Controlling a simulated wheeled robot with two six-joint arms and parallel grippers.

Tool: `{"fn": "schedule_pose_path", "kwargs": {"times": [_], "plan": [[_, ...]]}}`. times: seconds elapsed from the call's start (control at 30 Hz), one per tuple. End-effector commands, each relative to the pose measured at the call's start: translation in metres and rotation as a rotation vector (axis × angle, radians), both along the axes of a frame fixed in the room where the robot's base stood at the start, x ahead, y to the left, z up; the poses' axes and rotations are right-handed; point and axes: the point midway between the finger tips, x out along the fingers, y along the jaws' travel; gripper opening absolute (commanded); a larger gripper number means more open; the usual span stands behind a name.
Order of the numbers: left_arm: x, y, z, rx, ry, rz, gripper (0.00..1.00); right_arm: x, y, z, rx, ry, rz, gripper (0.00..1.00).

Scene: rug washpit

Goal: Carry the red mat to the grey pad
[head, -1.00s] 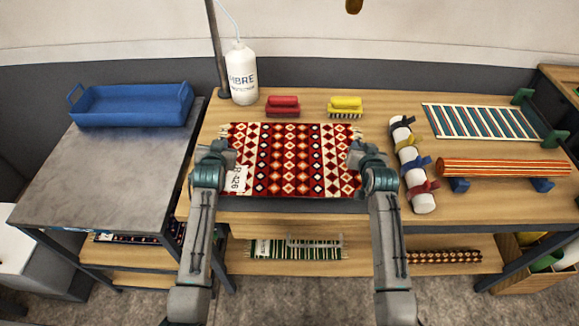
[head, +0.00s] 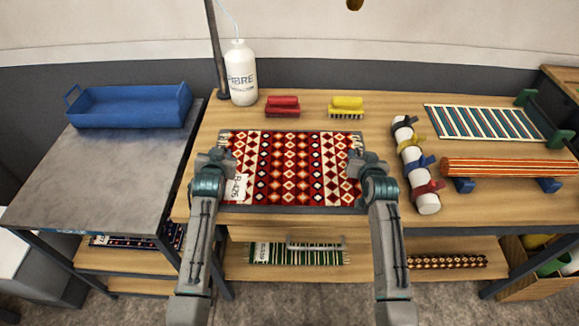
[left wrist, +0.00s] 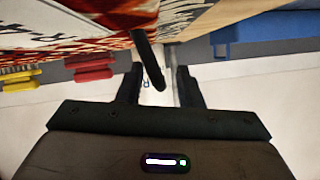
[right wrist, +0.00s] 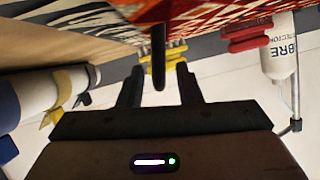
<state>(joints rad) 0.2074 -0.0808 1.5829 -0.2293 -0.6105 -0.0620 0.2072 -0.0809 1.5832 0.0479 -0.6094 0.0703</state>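The red mat (head: 292,165), patterned with white and black diamonds and bearing a white tag, lies flat near the front of the wooden bench. A dark grey strip (head: 300,210), possibly the grey pad, shows along its near edge; the rest is covered. My left gripper (head: 217,160) is at the mat's left edge and my right gripper (head: 360,165) at its right edge. In the left wrist view (left wrist: 160,80) and right wrist view (right wrist: 159,80) the fingers stand apart, with gaps beside a dark bar between them. The mat (left wrist: 60,20) shows close by.
Red (head: 282,106) and yellow (head: 346,107) brushes and a white bottle (head: 241,73) stand behind the mat. A blue tray (head: 130,106) sits on the grey table (head: 105,165) at left.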

Motion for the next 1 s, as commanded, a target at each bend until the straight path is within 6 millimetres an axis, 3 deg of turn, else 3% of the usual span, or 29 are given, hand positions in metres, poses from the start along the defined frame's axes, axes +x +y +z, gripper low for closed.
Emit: {"fn": "schedule_pose_path", "kwargs": {"times": [0.27,0.7,1.0], "plan": [[-0.021,-0.002,0.008,-0.002,0.0,0.001,0.33,0.0,0.0,0.0,0.001,0.0,0.0,0.32],[-0.099,-0.009,0.039,-0.002,0.0,0.0,0.33,0.0,0.0,0.0,0.001,0.0,0.001,0.32],[-0.111,-0.01,0.045,0.0,0.001,0.0,0.33,-0.011,0.0,0.004,0.001,0.0,0.001,0.32]]}}
